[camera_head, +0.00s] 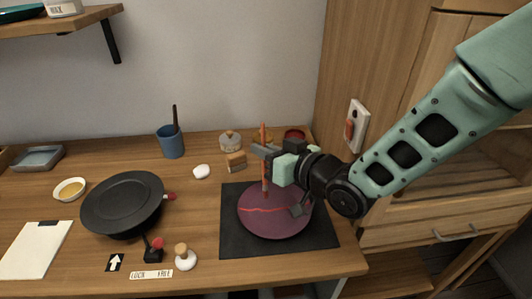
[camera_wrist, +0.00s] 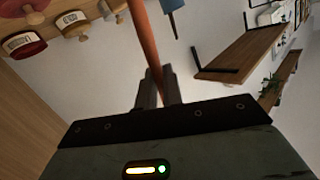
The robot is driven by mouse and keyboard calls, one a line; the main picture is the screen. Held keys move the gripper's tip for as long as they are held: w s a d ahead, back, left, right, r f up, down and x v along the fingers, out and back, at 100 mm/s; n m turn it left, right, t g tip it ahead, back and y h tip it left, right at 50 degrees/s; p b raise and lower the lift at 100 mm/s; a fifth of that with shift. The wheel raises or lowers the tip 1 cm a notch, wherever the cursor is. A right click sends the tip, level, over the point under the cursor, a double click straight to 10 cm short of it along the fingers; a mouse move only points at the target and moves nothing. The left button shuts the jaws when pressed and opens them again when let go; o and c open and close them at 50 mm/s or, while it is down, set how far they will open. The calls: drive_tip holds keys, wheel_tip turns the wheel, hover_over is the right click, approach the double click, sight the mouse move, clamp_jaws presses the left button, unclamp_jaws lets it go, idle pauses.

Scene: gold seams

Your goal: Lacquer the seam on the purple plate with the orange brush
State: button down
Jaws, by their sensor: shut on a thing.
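The purple plate (camera_head: 275,225) lies on a black mat (camera_head: 232,240) at the right of the desk. A thin red seam (camera_head: 262,210) runs across it. My gripper (camera_head: 266,152) is above the plate's back edge, shut on the orange brush (camera_head: 263,134). The brush stands upright, tip down, at the back part of the plate; I cannot tell whether the tip touches. In the wrist view the brush's orange shaft (camera_wrist: 145,38) passes between my fingers. My wrist hides part of the plate's right side.
A black pan-like disc (camera_head: 123,203) stands on the left, with a label reading "LOCK FREE" (camera_head: 151,274) in front. A blue cup (camera_head: 171,143), a white stone (camera_head: 201,172) and small jars (camera_head: 230,141) stand behind. A shallow dish of yellow liquid (camera_head: 69,189) is far left.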

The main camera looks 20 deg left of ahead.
drive_tip(key=shift+r+p, duration=0.85)
drive_tip(key=shift+r, duration=0.9)
drive_tip(key=shift+r, duration=0.1)
drive_tip(key=shift+r+p, duration=1.1)
drive_tip(key=shift+r, duration=1.15)
